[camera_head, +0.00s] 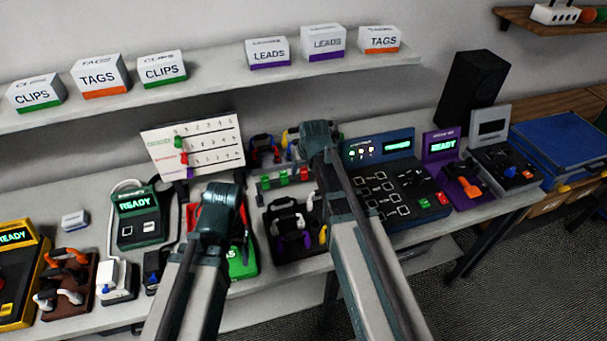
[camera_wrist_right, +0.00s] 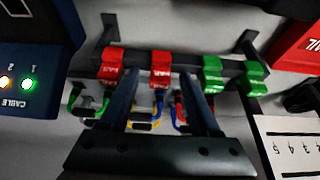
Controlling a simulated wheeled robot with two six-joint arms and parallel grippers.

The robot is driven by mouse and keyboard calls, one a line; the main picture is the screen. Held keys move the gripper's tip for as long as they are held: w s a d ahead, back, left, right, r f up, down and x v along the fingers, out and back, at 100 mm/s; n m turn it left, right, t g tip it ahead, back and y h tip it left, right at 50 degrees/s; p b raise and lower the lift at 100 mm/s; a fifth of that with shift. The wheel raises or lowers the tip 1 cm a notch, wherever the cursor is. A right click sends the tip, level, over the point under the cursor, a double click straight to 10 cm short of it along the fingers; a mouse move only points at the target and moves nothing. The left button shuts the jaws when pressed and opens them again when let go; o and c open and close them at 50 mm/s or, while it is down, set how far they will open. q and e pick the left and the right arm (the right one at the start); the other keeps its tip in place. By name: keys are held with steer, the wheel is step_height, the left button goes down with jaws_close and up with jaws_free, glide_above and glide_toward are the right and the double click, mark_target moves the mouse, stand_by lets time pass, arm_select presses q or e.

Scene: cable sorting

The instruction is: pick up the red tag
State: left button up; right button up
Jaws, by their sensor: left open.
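Two red tags hang side by side on a dark rack bar (camera_wrist_right: 185,68) in the right wrist view: one at the left (camera_wrist_right: 112,66) and one nearer the middle (camera_wrist_right: 161,66). My right gripper (camera_wrist_right: 160,80) is open, its two fingers spread and pointing at the bar. The middle red tag shows between its fingertips; I cannot tell whether they touch it. In the head view my right gripper (camera_head: 318,138) is above the back of the bench and its fingers are hidden. My left gripper (camera_head: 220,200) is open over the bench's left middle, apart from the rack.
Two green tags (camera_wrist_right: 212,74) hang on the same bar. Colored cables (camera_wrist_right: 158,105) lie behind my right fingers. A blue tester (camera_head: 380,180) stands right of the rack, a white chart board (camera_head: 215,150) behind it at left. Labelled boxes (camera_head: 268,55) line the shelf above.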

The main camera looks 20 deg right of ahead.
jaws_close()
arm_select(q)
steer(key=shift+r, duration=0.2)
arm_select(e)
steer(key=shift+r, duration=0.25)
